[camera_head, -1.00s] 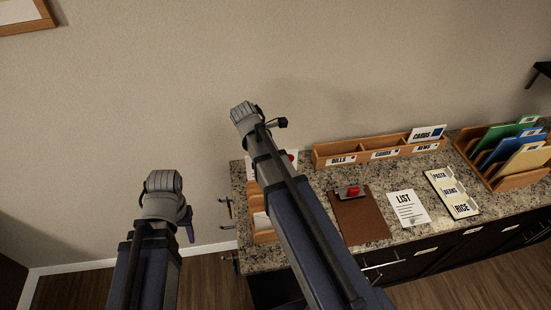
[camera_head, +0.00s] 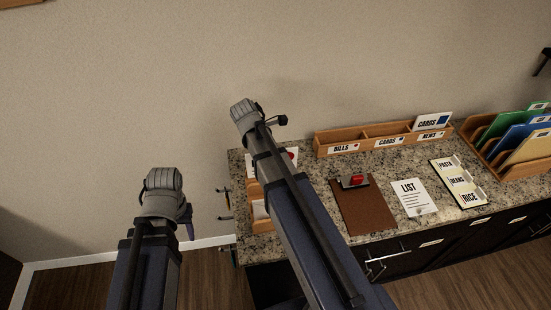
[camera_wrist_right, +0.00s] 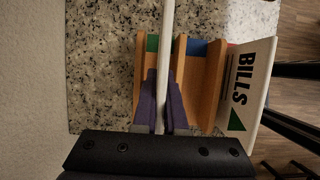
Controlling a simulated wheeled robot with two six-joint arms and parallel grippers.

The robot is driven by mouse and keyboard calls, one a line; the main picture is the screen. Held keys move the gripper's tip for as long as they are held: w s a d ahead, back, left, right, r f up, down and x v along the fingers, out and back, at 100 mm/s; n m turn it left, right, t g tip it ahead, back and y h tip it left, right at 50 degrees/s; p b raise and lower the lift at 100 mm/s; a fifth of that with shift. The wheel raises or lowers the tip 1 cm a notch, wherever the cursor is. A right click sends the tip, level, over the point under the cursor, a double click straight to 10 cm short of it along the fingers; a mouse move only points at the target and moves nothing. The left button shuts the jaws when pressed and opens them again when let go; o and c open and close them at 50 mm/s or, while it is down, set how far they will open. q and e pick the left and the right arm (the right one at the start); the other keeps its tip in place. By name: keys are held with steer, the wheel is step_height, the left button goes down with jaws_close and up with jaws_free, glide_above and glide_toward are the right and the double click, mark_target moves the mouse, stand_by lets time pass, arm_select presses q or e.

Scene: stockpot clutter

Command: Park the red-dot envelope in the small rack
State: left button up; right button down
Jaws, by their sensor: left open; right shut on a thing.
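The white envelope with a red dot (camera_head: 291,155) shows partly behind my right arm in the head view. In the right wrist view, my right gripper (camera_wrist_right: 162,112) has purple fingers shut on a thin white envelope seen edge-on (camera_wrist_right: 166,45). The small wooden rack (camera_head: 264,225) is at the counter's left end, partly hidden by my right arm. Its wooden dividers (camera_wrist_right: 182,85) and green and blue strips lie beside and beneath the held envelope; I cannot tell whether its lower edge is inside a slot. My left gripper (camera_head: 188,224) is open and empty, left of the counter.
A white BILLS envelope with a green triangle (camera_wrist_right: 247,85) stands at the rack's right in the wrist view. A long labelled rack (camera_head: 385,138), clipboard (camera_head: 365,210), list (camera_head: 414,197), PASTA-BEANS-RICE card (camera_head: 460,182) and folder rack (camera_head: 520,168) occupy the counter. A wall is behind.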

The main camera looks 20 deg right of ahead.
steer(key=shift+f+b, duration=1.6)
steer(key=shift+f, duration=0.4)
steer(key=c, duration=0.9)
jaws_free()
steer(key=shift+r, duration=0.1)
step_height(320, 180, up, 7)
steer(key=p, duration=0.7)
